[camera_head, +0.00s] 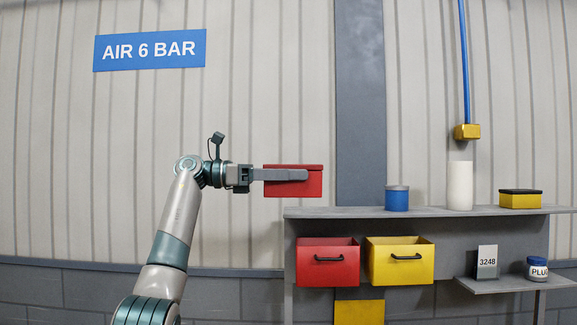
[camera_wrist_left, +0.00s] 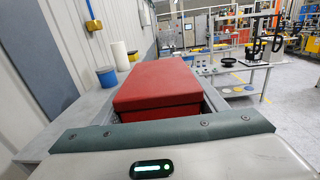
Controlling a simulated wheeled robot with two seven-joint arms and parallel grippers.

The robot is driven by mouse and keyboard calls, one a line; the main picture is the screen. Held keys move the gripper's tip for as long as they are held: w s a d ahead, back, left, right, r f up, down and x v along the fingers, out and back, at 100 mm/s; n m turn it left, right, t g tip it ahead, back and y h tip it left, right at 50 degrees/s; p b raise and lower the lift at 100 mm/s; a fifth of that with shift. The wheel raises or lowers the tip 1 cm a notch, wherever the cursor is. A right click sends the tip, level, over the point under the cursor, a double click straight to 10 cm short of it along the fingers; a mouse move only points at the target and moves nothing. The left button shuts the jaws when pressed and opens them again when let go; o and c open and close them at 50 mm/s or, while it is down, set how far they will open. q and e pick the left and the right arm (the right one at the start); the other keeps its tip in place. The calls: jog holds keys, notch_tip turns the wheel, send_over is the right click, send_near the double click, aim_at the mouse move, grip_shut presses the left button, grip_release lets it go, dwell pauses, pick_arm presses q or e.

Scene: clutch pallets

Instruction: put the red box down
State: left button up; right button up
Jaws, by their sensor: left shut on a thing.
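The red box (camera_head: 293,187) has a dark red lid and hangs level in the air, just above and at the left end of the grey shelf top (camera_head: 330,212). My left gripper (camera_head: 300,175) is shut on the box, with a finger along its near side. In the left wrist view the red box (camera_wrist_left: 158,83) fills the middle, beyond the gripper's body. That view also shows the grey shelf top (camera_wrist_left: 85,120) to its left and behind. My right gripper is not in view.
A blue can (camera_head: 397,200), a white cylinder (camera_head: 459,186) and a yellow box with a dark lid (camera_head: 519,201) stand along the shelf. Shelf top left of the blue can is clear. Below are a red drawer (camera_head: 328,270) and a yellow drawer (camera_head: 400,270).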

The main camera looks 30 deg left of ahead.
pick_arm(q)
jog(key=d+f, duration=0.3)
jog(key=f, duration=1.3)
jog(key=d+f, duration=0.4)
jog(key=f, duration=1.2)
jog(key=s+d+f+t+b, duration=0.1)
jog(key=s+d+f+b, duration=0.1)
jog(key=s+f, duration=1)
jog(key=s+d+f+n+t+y+b, duration=0.1)
jog(key=s+d+f, duration=0.4)
jog(key=s+f, duration=0.8)
jog(key=shift+f+n+b, duration=0.3)
jog(key=shift+b, duration=0.45)
jog(key=shift+a, duration=0.15)
